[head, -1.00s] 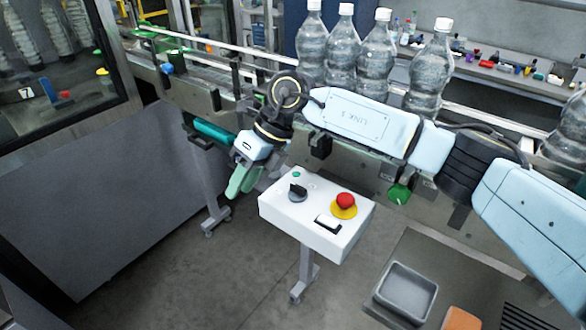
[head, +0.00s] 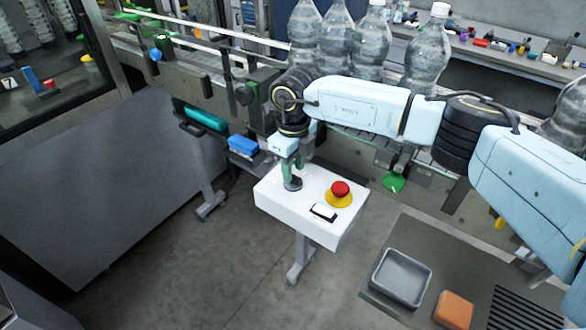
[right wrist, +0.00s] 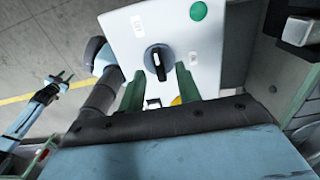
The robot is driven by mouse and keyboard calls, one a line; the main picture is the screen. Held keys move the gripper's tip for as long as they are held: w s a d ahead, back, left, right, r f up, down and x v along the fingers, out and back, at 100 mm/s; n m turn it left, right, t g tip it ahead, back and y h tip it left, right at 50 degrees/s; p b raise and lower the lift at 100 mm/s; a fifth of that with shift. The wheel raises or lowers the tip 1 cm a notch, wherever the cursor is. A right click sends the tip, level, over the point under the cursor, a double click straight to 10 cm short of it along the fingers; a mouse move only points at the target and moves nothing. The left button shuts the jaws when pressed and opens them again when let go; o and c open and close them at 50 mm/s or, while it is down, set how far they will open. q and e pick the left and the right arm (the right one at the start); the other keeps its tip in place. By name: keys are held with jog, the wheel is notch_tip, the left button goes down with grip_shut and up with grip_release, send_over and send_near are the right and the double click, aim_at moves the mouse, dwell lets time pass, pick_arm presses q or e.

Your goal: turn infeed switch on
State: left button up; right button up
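The infeed switch is a black rotary knob (head: 293,184) on the white control box (head: 272,198). In the right wrist view the knob (right wrist: 158,57) faces me, its raised grip running nearly up and down the picture, with a pale mark on it. My right gripper (head: 291,170) points down at the knob and hides part of it in the head view. In the right wrist view its two green fingers (right wrist: 160,70) are apart, one on each side of the knob's lower part. I cannot tell whether they touch it.
A red emergency button (head: 340,189) on a yellow base and a black-and-white rocker (head: 324,212) sit beside the knob. A green round button (right wrist: 198,11) shows in the wrist view. The conveyor with large bottles (head: 425,60) runs behind. A grey tray (head: 402,278) lies lower right.

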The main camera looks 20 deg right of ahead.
jog(key=shift+f, duration=1.1)
grip_shut()
